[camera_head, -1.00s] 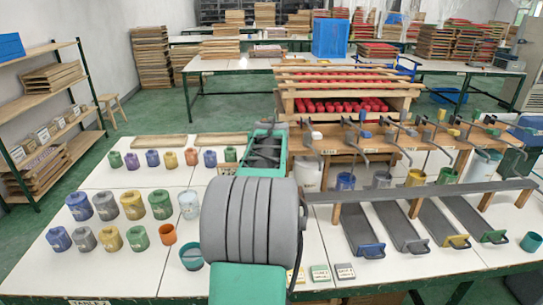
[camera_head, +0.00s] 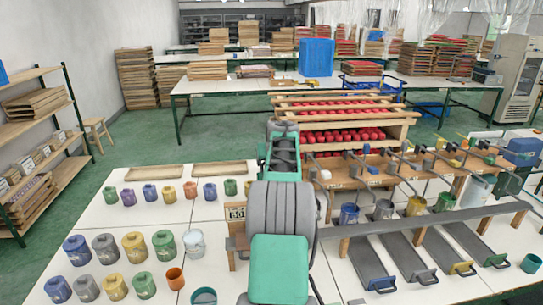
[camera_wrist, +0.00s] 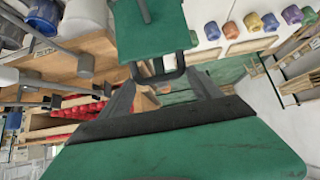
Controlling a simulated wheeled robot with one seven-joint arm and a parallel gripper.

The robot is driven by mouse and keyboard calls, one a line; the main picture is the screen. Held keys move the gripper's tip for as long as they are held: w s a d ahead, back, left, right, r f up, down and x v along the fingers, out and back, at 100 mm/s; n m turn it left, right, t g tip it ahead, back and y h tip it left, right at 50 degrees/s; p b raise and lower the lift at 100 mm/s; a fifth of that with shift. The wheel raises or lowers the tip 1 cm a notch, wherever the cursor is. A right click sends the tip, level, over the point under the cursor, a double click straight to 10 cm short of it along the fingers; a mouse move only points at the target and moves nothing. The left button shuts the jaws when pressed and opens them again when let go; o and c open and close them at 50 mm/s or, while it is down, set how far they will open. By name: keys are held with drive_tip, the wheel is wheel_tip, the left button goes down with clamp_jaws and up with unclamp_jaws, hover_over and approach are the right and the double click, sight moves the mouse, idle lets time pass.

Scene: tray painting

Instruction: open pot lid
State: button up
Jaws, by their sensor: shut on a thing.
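My gripper (camera_wrist: 158,78) shows in the wrist view, with its two dark fingers converging on a dark loop handle (camera_wrist: 158,72). The loop joins a flat green piece (camera_wrist: 150,38), which looks like the lid. A thin grey rod (camera_wrist: 145,10) stands out from its other side. In the head view my own arm hides the gripper and what it holds. Paint pots stand in a row behind the sloping trays: blue (camera_head: 349,214), grey (camera_head: 383,209), yellow (camera_head: 415,205) and green (camera_head: 445,202). I cannot tell which pot the lid belongs to.
Several coloured pots (camera_head: 134,246) stand at the table's left. Grey levers (camera_head: 399,182) rise over the pots at the right. Sloping grey trays (camera_head: 413,263) lie in front. A wooden rack (camera_head: 350,110) with red rolls stands behind. White table top (camera_head: 120,220) shows between the pots.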

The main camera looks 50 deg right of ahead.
drive_tip(key=shift+w+d+r, duration=0.2)
drive_tip(key=shift+d+r, duration=0.05)
drive_tip(key=shift+r, duration=0.2)
drive_tip(key=o, duration=1.6)
drive_tip(key=shift+o, duration=1)
drive_tip(key=shift+w+d+f, duration=0.15)
drive_tip(key=shift+d+f, duration=0.1)
drive_tip(key=shift+f, duration=0.1)
drive_tip(key=b+v, duration=0.3)
drive_tip(key=v, duration=0.5)
